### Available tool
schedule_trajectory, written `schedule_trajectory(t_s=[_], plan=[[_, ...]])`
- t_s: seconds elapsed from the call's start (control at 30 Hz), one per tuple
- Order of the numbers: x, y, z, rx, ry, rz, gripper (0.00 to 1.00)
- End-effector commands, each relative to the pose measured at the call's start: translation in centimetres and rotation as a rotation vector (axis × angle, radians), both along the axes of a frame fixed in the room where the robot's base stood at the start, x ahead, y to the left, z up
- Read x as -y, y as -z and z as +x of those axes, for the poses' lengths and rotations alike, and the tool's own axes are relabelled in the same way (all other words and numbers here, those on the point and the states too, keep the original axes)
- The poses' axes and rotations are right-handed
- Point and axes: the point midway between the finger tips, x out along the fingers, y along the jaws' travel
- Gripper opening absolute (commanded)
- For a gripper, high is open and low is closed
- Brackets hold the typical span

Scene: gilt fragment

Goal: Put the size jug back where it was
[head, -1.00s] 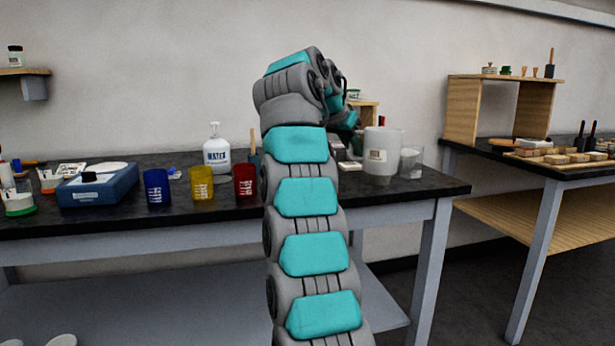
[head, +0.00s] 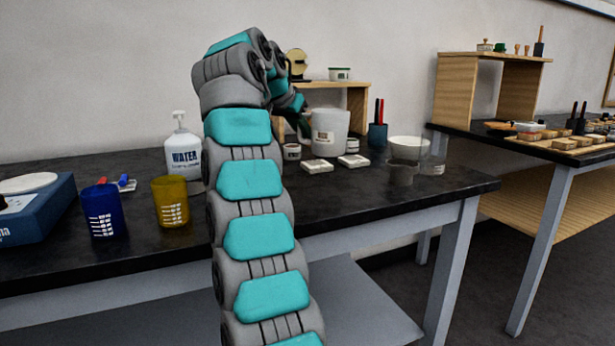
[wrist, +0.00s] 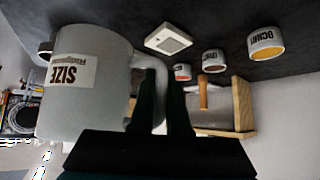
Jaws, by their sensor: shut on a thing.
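The size jug (head: 328,130) is a large white-grey jug with a label, towards the back of the dark bench in the head view. In the wrist view the jug (wrist: 85,95) fills the left side, with its "SIZE" label upside down. My gripper (wrist: 165,100) is shut on its handle. In the head view the arm partly hides the gripper. I cannot tell whether the jug's base touches the bench.
Two white blocks (head: 317,166) lie in front of the jug. A dark pot with tools (head: 377,135), a white bowl (head: 408,149) and a clear glass (head: 433,160) stand to its right. A wooden shelf (head: 358,100) is behind. Labelled pots (wrist: 265,43) show in the wrist view.

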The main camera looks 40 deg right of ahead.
Motion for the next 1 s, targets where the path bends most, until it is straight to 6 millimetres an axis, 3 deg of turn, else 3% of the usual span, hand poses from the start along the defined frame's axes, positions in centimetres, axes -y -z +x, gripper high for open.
schedule_trajectory(t_s=[0.03,0.2,0.57,1.0], plan=[[-0.2,1.7,0.1,0.000,-0.003,0.001,0.00],[-0.1,4.0,0.1,-0.001,-0.004,-0.001,0.00],[0.0,4.8,0.0,0.000,0.001,-0.001,0.00],[0.0,7.8,0.0,-0.001,-0.001,-0.002,0.00]])
